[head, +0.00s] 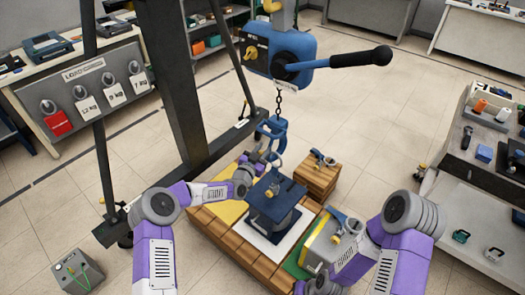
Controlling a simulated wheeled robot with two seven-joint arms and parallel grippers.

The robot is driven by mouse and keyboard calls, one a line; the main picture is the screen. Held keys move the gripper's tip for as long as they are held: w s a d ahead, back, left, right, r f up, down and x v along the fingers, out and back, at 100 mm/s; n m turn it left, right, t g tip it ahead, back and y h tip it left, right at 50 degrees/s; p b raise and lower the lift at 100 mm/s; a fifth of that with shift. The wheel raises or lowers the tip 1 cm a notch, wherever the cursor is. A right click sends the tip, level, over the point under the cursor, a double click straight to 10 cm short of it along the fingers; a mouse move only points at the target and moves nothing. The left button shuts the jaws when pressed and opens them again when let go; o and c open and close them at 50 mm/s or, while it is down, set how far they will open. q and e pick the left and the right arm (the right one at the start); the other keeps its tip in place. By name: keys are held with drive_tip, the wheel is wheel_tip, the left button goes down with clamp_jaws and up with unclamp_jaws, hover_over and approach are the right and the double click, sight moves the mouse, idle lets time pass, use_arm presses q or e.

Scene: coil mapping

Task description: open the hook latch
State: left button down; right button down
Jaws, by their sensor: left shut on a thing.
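The blue hook (271,128) hangs on a dark chain (279,101) below the blue hoist (292,55). My left gripper (266,157) is at the lower part of the hook, shut on what looks like its latch. The fingers hide the latch, so its angle cannot be made out. A dark blue load (270,208) with a yellow-pinned shackle on top stands just below the hook, apart from it. My right arm's wrist (325,284) is low in the picture near the bottom edge; its fingers cannot be made out.
A wooden crate (318,181) with a shackle and a grey-yellow load (325,246) stand on the wooden platform (225,236). The hoist's dark post (171,75) rises behind my left arm. A cluttered bench (465,155) stands at right; the floor between is clear.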

use_arm(q)
drive_tip(key=shift+a, duration=0.1)
drive_tip(key=r+g+p, duration=0.1)
drive_tip(key=r+y+p, duration=0.1)
drive_tip(key=p, duration=0.1)
drive_tip(key=g+p, duration=0.1)
drive_tip(key=shift+s+a+r+m+g, duration=0.2)
drive_tip(key=shift+s+r+m+g, duration=0.1)
drive_tip(key=shift+r, duration=0.1)
drive_tip(key=shift+r+g+y+p, duration=0.5)
drive_tip(key=shift+g+p, duration=0.2)
drive_tip(key=shift+p, duration=0.25)
drive_tip(key=shift+a+r+g+y, duration=0.1)
drive_tip(key=shift+r+g+y, duration=0.1)
drive_tip(key=shift+g+y, duration=0.25)
drive_tip(key=shift+r, duration=0.5)
